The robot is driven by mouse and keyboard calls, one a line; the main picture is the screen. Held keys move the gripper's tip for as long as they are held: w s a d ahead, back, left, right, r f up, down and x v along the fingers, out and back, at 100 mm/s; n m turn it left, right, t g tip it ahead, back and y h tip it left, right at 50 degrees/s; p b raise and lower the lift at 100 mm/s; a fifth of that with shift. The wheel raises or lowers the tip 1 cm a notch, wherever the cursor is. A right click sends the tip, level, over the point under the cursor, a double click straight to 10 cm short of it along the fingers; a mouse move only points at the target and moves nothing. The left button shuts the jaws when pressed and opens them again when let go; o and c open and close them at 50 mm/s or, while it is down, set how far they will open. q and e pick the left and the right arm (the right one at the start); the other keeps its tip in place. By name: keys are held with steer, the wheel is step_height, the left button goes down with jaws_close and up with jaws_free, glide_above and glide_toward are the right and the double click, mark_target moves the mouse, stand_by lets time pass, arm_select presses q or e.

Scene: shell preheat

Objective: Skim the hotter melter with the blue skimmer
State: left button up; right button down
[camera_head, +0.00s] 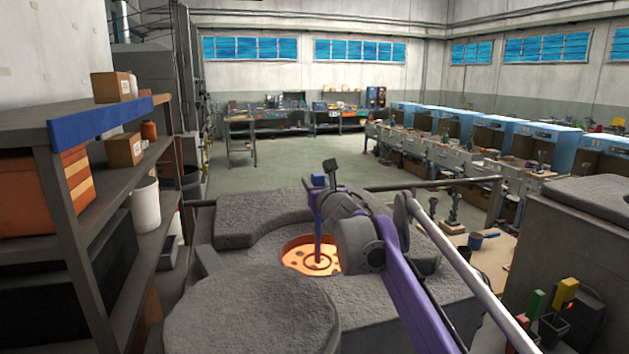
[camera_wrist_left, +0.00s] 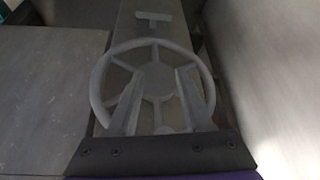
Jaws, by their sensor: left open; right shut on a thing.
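The blue skimmer (camera_head: 317,222) stands nearly upright in my right gripper (camera_head: 322,200), which is shut on it near its blue top. Its lower end reaches into the round, glowing orange opening of the grey melter (camera_head: 262,222). Dark patches and a ring show on the melt (camera_head: 300,262); how deep the skimmer sits cannot be told. My right wrist hides part of the opening's right side. My left gripper (camera_wrist_left: 160,88) is open in the left wrist view, its fingers in front of a grey spoked handwheel (camera_wrist_left: 100,75). Whether they touch it is unclear.
A thick round grey lid (camera_head: 255,315) lies in front of the opening. A shelf (camera_head: 95,115) with boxes and a white bucket stands left. A grey block (camera_head: 570,240) stands right, with coloured handles (camera_head: 537,300) below. Open floor lies behind.

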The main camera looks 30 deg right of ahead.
steer(key=shift+s, duration=0.1)
steer(key=shift+s+d+f+b, duration=0.1)
steer(key=shift+s+d+b, duration=0.15)
steer(key=shift+s, duration=0.2)
arm_select(q)
steer(key=shift+s+f+b, duration=0.25)
steer(key=shift+f+b, duration=0.05)
steer(key=shift+f, duration=0.3)
steer(key=shift+s+f+b, duration=0.25)
steer(key=shift+f+b, duration=0.05)
steer(key=shift+f, duration=0.3)
arm_select(e)
steer(key=shift+s+d, duration=0.15)
steer(key=shift+s, duration=0.65)
steer(key=shift+s+d, duration=0.15)
steer(key=shift+s, duration=0.6)
steer(key=shift+w+r, duration=0.1)
steer(key=shift+r, duration=0.1)
arm_select(q)
steer(key=r+p, duration=0.1)
steer(key=w+r+p, duration=0.1)
steer(key=r+p, duration=0.1)
steer(key=r, duration=0.1)
steer(key=shift+w, duration=0.4)
arm_select(e)
steer(key=x, duration=0.6)
steer(key=shift+w+f, duration=0.1)
steer(key=shift+w, duration=0.15)
arm_select(q)
steer(key=shift+r, duration=0.1)
